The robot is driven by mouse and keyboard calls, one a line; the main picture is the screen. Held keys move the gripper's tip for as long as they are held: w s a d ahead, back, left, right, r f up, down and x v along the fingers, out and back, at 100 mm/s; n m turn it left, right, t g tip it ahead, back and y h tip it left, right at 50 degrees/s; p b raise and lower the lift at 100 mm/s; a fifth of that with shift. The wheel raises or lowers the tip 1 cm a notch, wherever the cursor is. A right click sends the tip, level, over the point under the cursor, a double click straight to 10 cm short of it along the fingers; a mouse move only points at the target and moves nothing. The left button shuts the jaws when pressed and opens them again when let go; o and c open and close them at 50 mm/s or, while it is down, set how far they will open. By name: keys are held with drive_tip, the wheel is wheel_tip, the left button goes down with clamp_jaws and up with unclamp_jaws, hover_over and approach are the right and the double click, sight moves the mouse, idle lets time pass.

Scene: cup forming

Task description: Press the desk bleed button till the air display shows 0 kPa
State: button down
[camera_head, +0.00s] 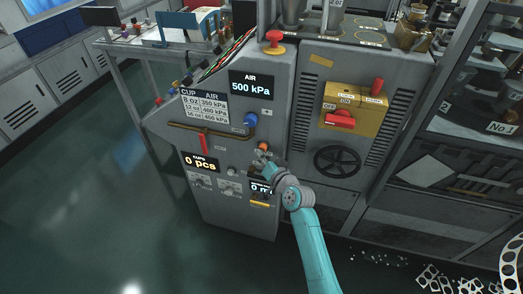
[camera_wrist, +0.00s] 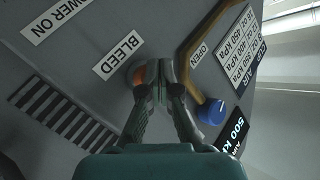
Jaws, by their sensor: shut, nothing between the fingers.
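The air display (camera_head: 251,87) on the grey machine reads 500 kPa. It shows partly at the lower right of the wrist view (camera_wrist: 233,133). The orange bleed button (camera_wrist: 138,76) is beside the BLEED label (camera_wrist: 117,55), partly hidden behind my fingers. It also shows as a small orange spot in the head view (camera_head: 263,145). My gripper (camera_wrist: 158,68) is shut and empty, its fingertips close in front of the button. I cannot tell whether they touch it. In the head view, my gripper (camera_head: 261,156) is at the lower panel front.
A blue knob (camera_head: 250,120) sits near a brown pipe and OPEN label (camera_wrist: 198,56). A red lever (camera_head: 203,142) hangs left. The pcs display (camera_head: 201,162) reads 0. A yellow switch box (camera_head: 354,108) and black handwheel (camera_head: 338,162) are on the right.

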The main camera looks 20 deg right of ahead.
drive_tip(key=shift+w+d, duration=0.15)
drive_tip(key=shift+w, duration=0.05)
idle(0.3)
drive_tip(key=shift+s, duration=0.15)
drive_tip(key=shift+s+a, duration=0.55)
drive_tip(key=shift+s, duration=0.1)
drive_tip(key=shift+s+a, duration=0.75)
drive_tip(key=shift+s, duration=0.25)
drive_tip(key=shift+s+a, duration=0.7)
drive_tip(key=shift+s, duration=0.3)
